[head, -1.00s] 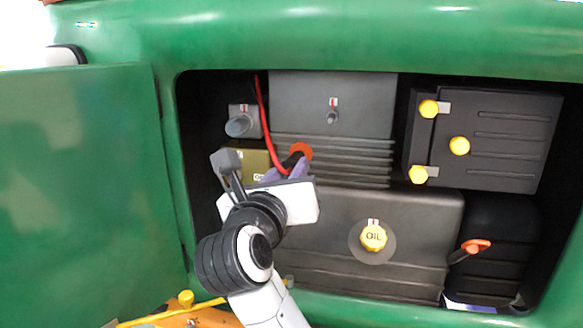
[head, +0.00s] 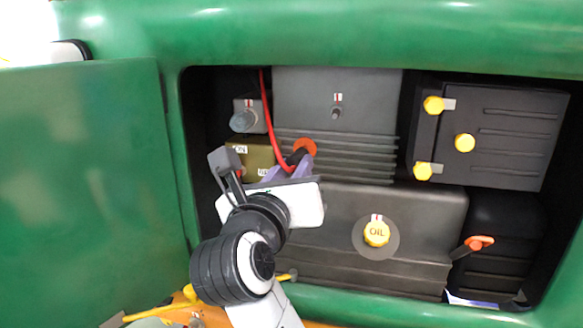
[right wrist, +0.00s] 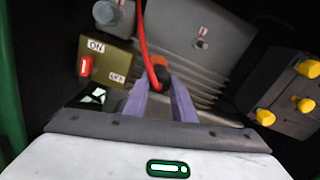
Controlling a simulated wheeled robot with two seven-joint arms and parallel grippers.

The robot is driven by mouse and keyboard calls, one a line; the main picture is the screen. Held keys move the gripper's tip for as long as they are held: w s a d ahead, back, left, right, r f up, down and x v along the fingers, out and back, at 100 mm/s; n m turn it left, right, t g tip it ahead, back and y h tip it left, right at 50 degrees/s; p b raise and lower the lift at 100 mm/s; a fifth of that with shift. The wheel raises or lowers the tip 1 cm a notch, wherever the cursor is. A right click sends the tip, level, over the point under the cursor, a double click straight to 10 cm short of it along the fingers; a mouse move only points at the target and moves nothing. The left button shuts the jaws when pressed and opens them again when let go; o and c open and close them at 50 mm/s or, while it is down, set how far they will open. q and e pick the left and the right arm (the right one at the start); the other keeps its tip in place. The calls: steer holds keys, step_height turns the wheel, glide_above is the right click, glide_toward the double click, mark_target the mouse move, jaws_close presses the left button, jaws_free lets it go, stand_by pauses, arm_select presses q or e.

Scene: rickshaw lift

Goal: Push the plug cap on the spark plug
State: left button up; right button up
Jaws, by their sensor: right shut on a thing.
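The black plug cap (head: 297,157) sits at the lower end of a red cable (head: 268,115). My right gripper (head: 293,165) has its purple fingers closed on the cap, which also shows between the fingertips in the right wrist view (right wrist: 159,76). The cap lies right against an orange-red round part (head: 306,147) on the ribbed grey engine block. The spark plug itself is hidden; I cannot tell whether the cap is seated on it. My left gripper is out of view.
An olive switch box (head: 257,155) with a red ON switch (right wrist: 86,66) stands close left of the fingers. A yellow OIL cap (head: 377,234) is below right. The green door (head: 85,170) is open at left. A black box (head: 500,135) with yellow knobs is at right.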

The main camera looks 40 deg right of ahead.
steer(key=shift+s+r+p, duration=0.8)
steer(key=shift+s+r, duration=0.1)
steer(key=shift+r, duration=0.15)
steer(key=p, duration=0.5)
glide_toward(334, 117)
steer(key=shift+x, duration=2.7)
stand_by(0.9)
steer(key=shift+w+d, duration=0.35)
steer(key=shift+d, duration=0.05)
stand_by(2.1)
